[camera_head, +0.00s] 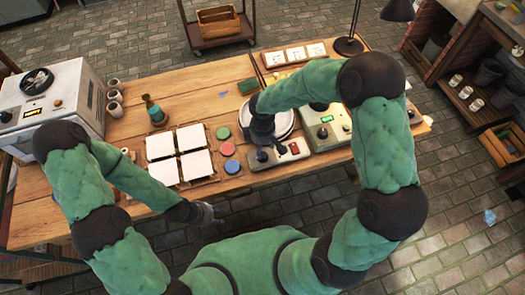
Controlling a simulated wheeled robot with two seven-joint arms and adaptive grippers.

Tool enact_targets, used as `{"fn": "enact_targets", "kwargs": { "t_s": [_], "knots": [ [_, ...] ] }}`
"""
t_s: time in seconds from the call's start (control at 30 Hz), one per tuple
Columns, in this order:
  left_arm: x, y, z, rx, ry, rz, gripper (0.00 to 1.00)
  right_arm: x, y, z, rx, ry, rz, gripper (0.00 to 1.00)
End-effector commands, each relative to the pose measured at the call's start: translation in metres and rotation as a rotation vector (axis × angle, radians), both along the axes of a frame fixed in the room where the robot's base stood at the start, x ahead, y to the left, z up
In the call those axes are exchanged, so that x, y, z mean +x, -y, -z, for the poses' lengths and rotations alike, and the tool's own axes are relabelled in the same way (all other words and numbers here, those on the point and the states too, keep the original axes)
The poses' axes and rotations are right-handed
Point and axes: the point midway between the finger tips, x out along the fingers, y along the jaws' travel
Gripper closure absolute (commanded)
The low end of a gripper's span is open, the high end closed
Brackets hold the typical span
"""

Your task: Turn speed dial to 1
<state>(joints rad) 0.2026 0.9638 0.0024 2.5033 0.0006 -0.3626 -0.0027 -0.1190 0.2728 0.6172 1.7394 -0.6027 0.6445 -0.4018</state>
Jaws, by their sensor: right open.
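A control box (281,156) with a red switch (294,148) stands at the front edge of the table, before a round white turntable (287,121). A dark round dial (262,156) shows on the left of its face; its setting is too small to read. My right gripper (271,143) is open and points down just above the box, close to the dial. Whether it touches the dial I cannot tell. My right forearm and gripper hide part of the turntable. My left gripper (210,214) hangs low in front of the table, away from the box; its jaws are too small and dark to judge.
A second box (323,127) with a lit green display stands right of the control box. White tiles (180,154) and round colour pots (228,149) lie to the left. A kiln-like white machine (54,98) fills the table's left end. A lamp (349,45) stands behind.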

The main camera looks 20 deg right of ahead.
Motion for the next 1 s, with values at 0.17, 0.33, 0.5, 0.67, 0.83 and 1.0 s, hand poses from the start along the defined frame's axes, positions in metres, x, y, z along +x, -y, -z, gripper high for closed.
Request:
{"fn": "enact_targets", "kwargs": {
  "t_s": [0.17, 0.33, 0.5, 0.67, 0.83, 1.0],
  "knots": [
    [0.0, 0.0, 0.0, 0.0, 0.0, 0.0, 0.6, 0.0, 0.0, -0.034, 0.001, 0.003, -0.001, 0.42],
    [0.0, 0.0, 0.0, 0.0, 0.0, 0.0, 0.6, 0.0, 0.0, -0.054, 0.0, 0.001, -0.001, 0.42],
    [0.0, 0.0, 0.0, 0.0, 0.0, 0.0, 0.6, -0.001, 0.0, -0.062, 0.0, -0.001, -0.003, 0.42],
    [0.0, 0.0, 0.0, 0.0, 0.0, 0.0, 0.6, -0.001, 0.0, -0.062, 0.0, -0.001, -0.002, 0.42],
    [0.0, 0.0, 0.0, 0.0, 0.0, 0.0, 0.6, -0.001, 0.0, -0.062, 0.0, -0.001, -0.002, 0.42],
    [0.0, 0.0, 0.0, 0.0, 0.0, 0.0, 0.6, -0.001, 0.0, -0.062, 0.0, -0.001, -0.002, 0.42]
  ]
}}
